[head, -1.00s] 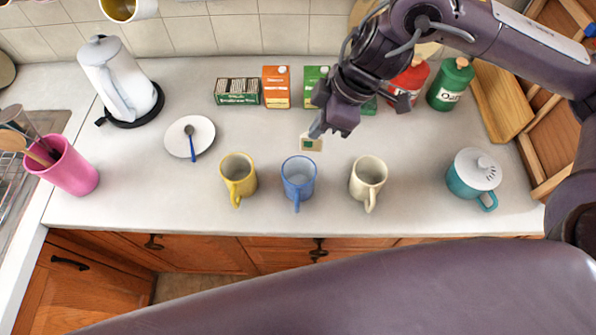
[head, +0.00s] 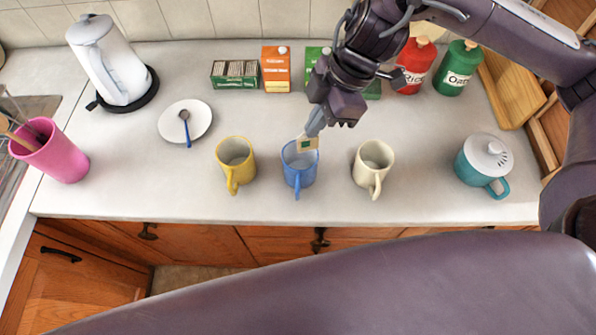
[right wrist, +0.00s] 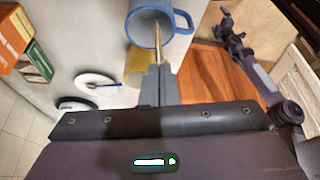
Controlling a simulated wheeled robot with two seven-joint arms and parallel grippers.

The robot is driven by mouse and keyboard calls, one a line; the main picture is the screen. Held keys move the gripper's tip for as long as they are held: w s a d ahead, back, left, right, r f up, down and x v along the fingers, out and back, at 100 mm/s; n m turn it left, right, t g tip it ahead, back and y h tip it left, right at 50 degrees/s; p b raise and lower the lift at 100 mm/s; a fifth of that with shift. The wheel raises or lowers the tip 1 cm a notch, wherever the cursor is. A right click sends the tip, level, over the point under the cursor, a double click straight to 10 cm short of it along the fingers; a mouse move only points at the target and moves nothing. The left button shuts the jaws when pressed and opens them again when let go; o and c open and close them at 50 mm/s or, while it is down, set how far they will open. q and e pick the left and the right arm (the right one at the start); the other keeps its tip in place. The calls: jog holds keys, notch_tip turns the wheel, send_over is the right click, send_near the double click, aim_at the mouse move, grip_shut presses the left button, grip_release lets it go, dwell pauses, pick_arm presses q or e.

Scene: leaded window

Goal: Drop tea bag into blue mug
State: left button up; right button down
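The blue mug (head: 299,164) stands upright on the counter in the middle of a row of mugs, its handle toward me. My right gripper (head: 315,127) is shut on the tea bag (head: 307,143), a small pale square with a green mark. The bag hangs at the far right side of the mug's mouth in the head view. In the right wrist view the shut fingertips (right wrist: 158,75) hold the bag (right wrist: 157,42) edge-on against the blue mug (right wrist: 150,22). Whether its lower edge is below the rim is unclear. My left arm is small at the right wrist view's upper right; its fingers are unclear.
A yellow mug (head: 235,163) and a cream mug (head: 372,166) flank the blue one. A saucer with a spoon (head: 173,124) lies left. Boxes (head: 276,72) and canisters (head: 457,70) stand behind. A teal lidded mug (head: 480,165) is at right.

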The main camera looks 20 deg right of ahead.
jog(key=shift+f, duration=0.1)
jog(key=c, duration=1.6)
grip_release()
jog(key=p+v, duration=0.1)
jog(key=v, duration=0.6)
jog(key=shift+d+r, duration=0.2)
jog(key=shift+r, duration=0.15)
